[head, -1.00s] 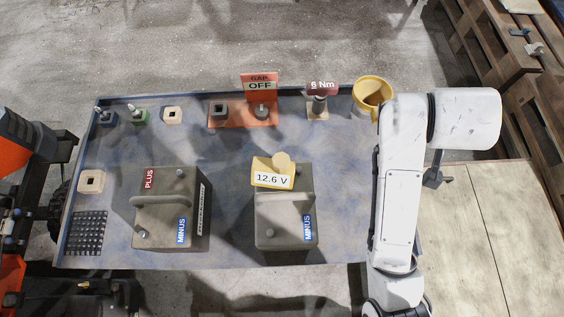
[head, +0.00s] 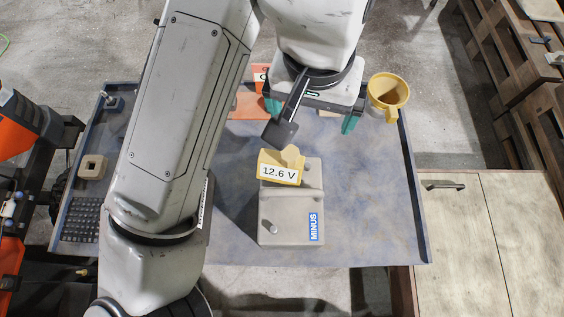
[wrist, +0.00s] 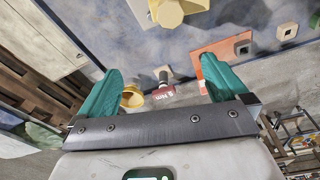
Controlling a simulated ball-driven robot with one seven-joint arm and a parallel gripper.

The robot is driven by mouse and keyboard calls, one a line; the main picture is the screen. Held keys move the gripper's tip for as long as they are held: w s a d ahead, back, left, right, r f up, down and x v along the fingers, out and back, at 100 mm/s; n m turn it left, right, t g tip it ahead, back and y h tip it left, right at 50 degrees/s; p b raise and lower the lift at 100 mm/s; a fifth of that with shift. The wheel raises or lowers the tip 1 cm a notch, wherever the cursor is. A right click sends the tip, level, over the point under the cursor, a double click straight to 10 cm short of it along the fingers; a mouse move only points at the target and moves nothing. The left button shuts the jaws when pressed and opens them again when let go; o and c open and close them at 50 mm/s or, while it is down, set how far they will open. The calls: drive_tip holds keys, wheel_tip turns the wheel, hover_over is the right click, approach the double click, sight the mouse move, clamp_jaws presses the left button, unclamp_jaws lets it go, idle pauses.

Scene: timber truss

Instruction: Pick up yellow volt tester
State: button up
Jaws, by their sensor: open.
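The yellow volt tester (head: 280,168), with a white display reading 12.6 V, rests on the far part of the grey battery (head: 285,215) marked MINUS. In the wrist view a yellow piece at the top edge, partly cut off, appears to be the tester (wrist: 178,10). My gripper (head: 311,116) is above the table, beyond the tester in the head view and apart from it. Its teal fingers are spread wide in the wrist view (wrist: 160,86), with nothing held between them.
A yellow funnel-like cup (head: 388,90) stands at the tray's far right corner. An orange plate (head: 247,104) is partly hidden behind my gripper. My arm hides much of the left battery. The blue tray (head: 370,190) is clear on the right. A wooden cabinet (head: 470,240) stands beside it.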

sight(281, 163)
drive_tip(key=shift+n+g+y, duration=0.3)
drive_tip(key=shift+n+g, duration=0.1)
drive_tip(key=shift+g, duration=0.2)
drive_tip(key=s+a, duration=0.1)
drive_tip(key=a, duration=0.1)
drive_tip(key=s+a, duration=0.2)
drive_tip(key=f, duration=0.5)
drive_tip(key=f+p, duration=0.1)
drive_tip(key=f, duration=0.4)
drive_tip(key=shift+s+a+f, duration=0.15)
drive_tip(key=shift+a+f, duration=0.05)
drive_tip(key=shift+f, duration=0.15)
drive_tip(key=shift+c, duration=0.5)
drive_tip(key=c, duration=0.9)
drive_tip(key=shift+o, duration=0.2)
drive_tip(key=shift+r, duration=0.2)
